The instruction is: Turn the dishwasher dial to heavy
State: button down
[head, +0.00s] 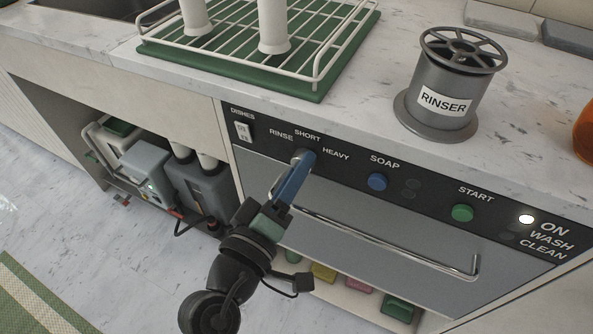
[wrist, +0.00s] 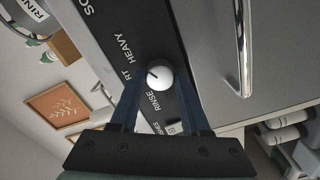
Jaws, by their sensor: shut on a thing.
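The dishwasher dial (wrist: 159,74) is a small white knob on the black control panel, with SHORT, RINSE and HEAVY labels around it. A dark mark on its face points left in the wrist view, roughly toward the partly hidden SHORT label. My gripper (wrist: 160,85) is shut on the dial, with one blue finger on each side. In the head view my gripper (head: 302,160) reaches the panel below the SHORT label, and its fingers mostly cover the dial.
The blue SOAP button (head: 377,182) and green START button (head: 462,213) are right of the dial. The ON light (head: 526,219) is lit. The dishwasher handle (head: 400,253) juts out below the panel. A RINSER (head: 440,105) and a green tray with a white rack (head: 318,88) stand on the counter.

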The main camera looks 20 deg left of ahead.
jog(key=shift+c, duration=1.9)
grip_release()
jog(key=shift+s, duration=0.15)
jog(key=s+b, duration=0.1)
jog(key=s, duration=1.1)
jog(key=shift+s+a, duration=0.2)
jog(key=shift+s, duration=0.15)
